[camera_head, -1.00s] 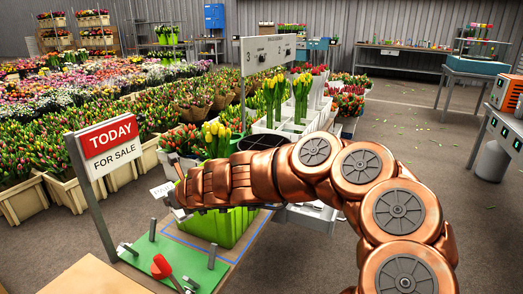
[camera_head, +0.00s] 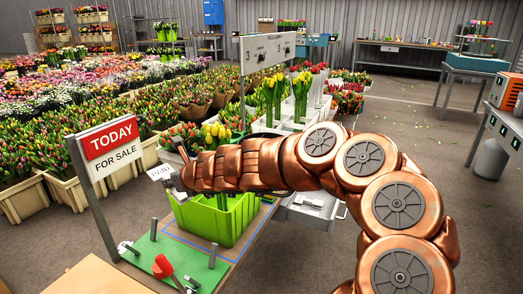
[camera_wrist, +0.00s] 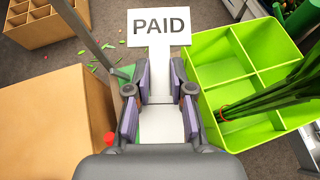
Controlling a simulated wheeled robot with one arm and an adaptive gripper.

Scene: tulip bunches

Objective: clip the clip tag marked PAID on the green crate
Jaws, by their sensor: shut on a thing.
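The white clip tag marked PAID (camera_wrist: 159,27) is at the top middle of the wrist view, its text upright and readable. It also shows in the head view (camera_head: 160,172), partly hidden by my arm. My gripper (camera_wrist: 160,92) is shut on the tag's white stem, with a finger on each side. The green crate (camera_head: 214,222) stands on the bench, below and to the right of my gripper in the head view. The wrist view shows its open compartments (camera_wrist: 228,68) just right of the tag, with green stems in one. I cannot tell whether tag and crate touch.
The TODAY FOR SALE sign (camera_head: 111,142) stands on a post left of the crate. A green board (camera_head: 165,255) with grey pegs and a red-handled clamp (camera_head: 166,268) lies in front. A cardboard box (camera_wrist: 55,115) fills the left of the wrist view.

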